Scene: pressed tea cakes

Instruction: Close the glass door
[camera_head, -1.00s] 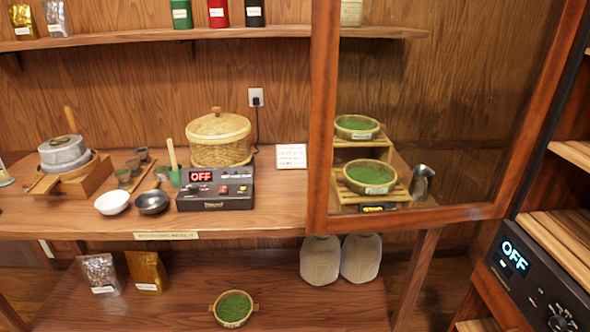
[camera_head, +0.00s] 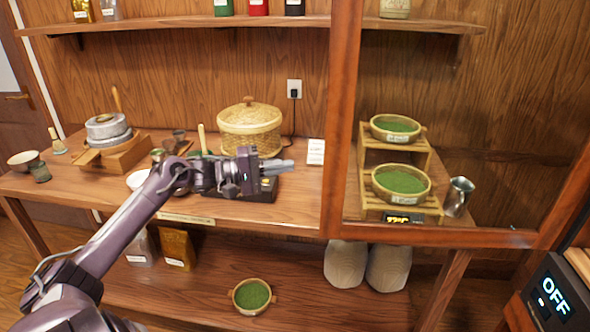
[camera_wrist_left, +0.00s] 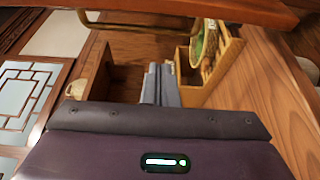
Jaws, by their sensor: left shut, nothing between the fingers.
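The glass door (camera_head: 342,120) is a clear pane in a brown wooden frame. It stands open, swung out in front of the right part of the table, with its free edge near the picture's middle. My left gripper (camera_head: 286,165) is shut and empty, pointing right, left of that edge and apart from it in the head view. In the left wrist view the gripper's fingers (camera_wrist_left: 161,84) lie together. A wooden bar (camera_wrist_left: 190,12) with a brass handle (camera_wrist_left: 92,20) crosses the top there, seemingly the door's frame. My right gripper is out of view.
The table (camera_head: 285,211) holds a woven basket (camera_head: 249,130), a stone mill (camera_head: 108,129) and a control box partly hidden by my gripper. Through the glass show a tiered rack (camera_head: 372,160) with green bowls and a metal jug (camera_head: 458,196). A cabinet with an OFF panel (camera_head: 556,293) stands right.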

